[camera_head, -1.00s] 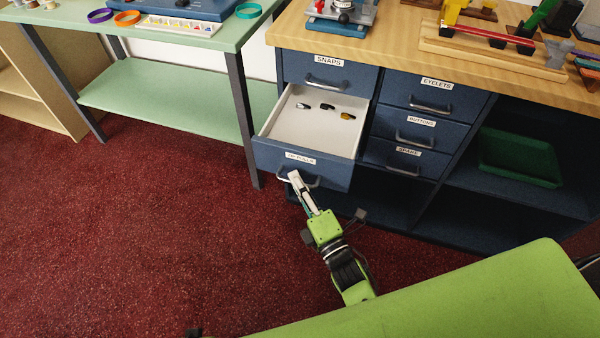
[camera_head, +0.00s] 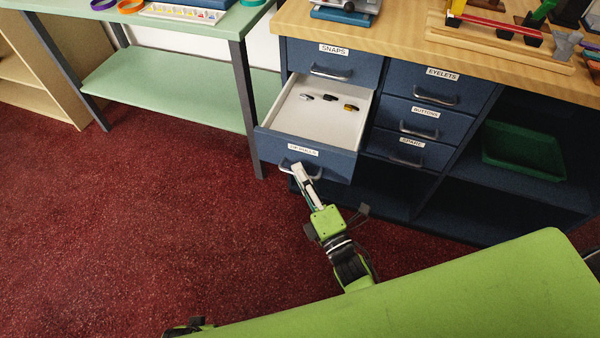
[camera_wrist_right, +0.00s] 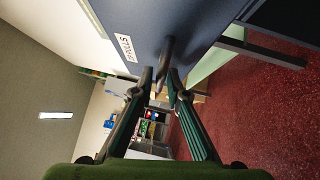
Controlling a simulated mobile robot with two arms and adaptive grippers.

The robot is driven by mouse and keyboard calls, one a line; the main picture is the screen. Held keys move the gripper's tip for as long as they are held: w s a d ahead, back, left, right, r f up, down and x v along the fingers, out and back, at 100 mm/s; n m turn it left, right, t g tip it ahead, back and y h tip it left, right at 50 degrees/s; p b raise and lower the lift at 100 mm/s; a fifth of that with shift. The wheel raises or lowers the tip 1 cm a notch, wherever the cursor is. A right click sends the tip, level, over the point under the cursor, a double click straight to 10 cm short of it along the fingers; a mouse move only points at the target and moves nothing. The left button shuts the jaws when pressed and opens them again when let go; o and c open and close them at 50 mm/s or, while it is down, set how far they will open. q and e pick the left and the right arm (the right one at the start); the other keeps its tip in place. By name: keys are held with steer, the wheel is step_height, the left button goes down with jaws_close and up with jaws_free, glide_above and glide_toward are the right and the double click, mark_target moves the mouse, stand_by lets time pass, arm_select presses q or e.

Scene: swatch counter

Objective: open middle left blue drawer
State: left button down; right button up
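The middle left blue drawer (camera_head: 272,145) of the cabinet is pulled out in the head view. Its white interior holds a few small dark, silver and amber pieces. Its label, only partly legible, sits above a metal bar handle (camera_head: 285,168). My right gripper (camera_head: 299,171) is at this handle, reaching up from below. In the right wrist view the handle (camera_wrist_right: 168,47) passes between the two fingertips (camera_wrist_right: 161,78), which look closed around it. The blue drawer front (camera_wrist_right: 165,20) is just beyond them. My left gripper is not in view.
The SNAPS drawer (camera_head: 313,58) above is shut, as are the EYELETS (camera_head: 465,97), BUTTONS (camera_head: 440,126) and lower right (camera_head: 436,155) drawers. A green tray (camera_head: 524,152) sits in the open shelf at right. A mint table (camera_head: 170,100) stands left. Red carpet (camera_head: 130,210) is clear in front.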

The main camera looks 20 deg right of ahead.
steer(key=v, duration=1.1)
steer(key=shift+s, duration=0.2)
steer(key=shift+d, duration=0.1)
